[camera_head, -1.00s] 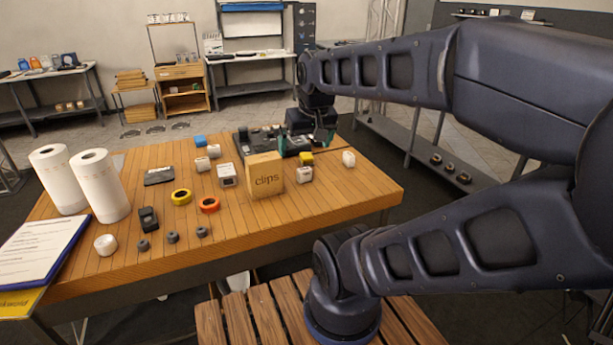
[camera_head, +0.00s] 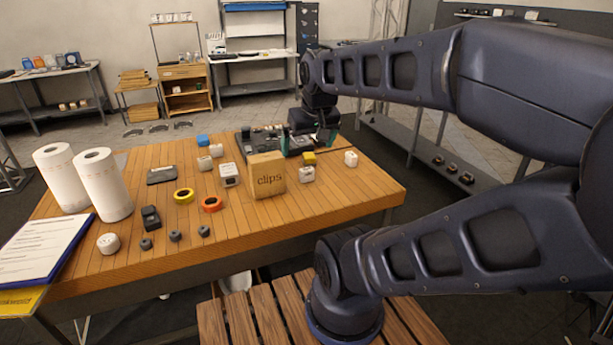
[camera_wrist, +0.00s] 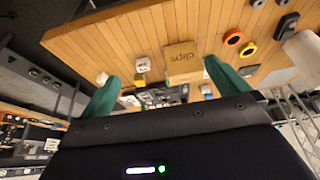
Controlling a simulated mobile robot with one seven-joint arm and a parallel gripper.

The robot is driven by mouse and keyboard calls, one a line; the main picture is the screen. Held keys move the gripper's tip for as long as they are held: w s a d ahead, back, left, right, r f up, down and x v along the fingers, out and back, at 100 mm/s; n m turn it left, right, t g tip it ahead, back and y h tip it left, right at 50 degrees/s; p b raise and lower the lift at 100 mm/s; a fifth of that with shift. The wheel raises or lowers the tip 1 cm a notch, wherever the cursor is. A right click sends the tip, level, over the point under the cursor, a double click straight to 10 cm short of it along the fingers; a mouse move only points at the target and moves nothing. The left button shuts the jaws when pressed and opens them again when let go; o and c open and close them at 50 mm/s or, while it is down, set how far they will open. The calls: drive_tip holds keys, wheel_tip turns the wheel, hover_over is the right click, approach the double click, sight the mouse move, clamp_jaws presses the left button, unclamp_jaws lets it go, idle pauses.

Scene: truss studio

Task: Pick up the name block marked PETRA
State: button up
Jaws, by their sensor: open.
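Several small white blocks stand on the wooden table (camera_head: 130,238); no name can be read on any, so I cannot tell which is PETRA. One white block (camera_head: 307,175) is right of the clips box, in front of a yellow block (camera_head: 310,158). Another white block (camera_head: 351,158) stands alone at the right. More white blocks (camera_head: 204,163) (camera_head: 216,150) are left of the box. My gripper (camera_head: 309,142) is open above the table's far side, behind the clips box. In the wrist view, its green fingers (camera_wrist: 162,73) are spread with nothing held; a white block (camera_wrist: 143,65) shows between them.
The clips box (camera_head: 267,176) stands mid-table beside a white device (camera_head: 230,174). Dark equipment (camera_head: 262,138) lies at the back. Tape rolls (camera_head: 211,204), a dark device (camera_head: 150,217), paper rolls (camera_head: 103,185) and a clipboard (camera_head: 42,248) fill the left. The front right tabletop is clear.

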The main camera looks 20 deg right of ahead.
drive_tip(key=shift+c, duration=0.2)
drive_tip(key=c, duration=1)
drive_tip(key=shift+o, duration=0.2)
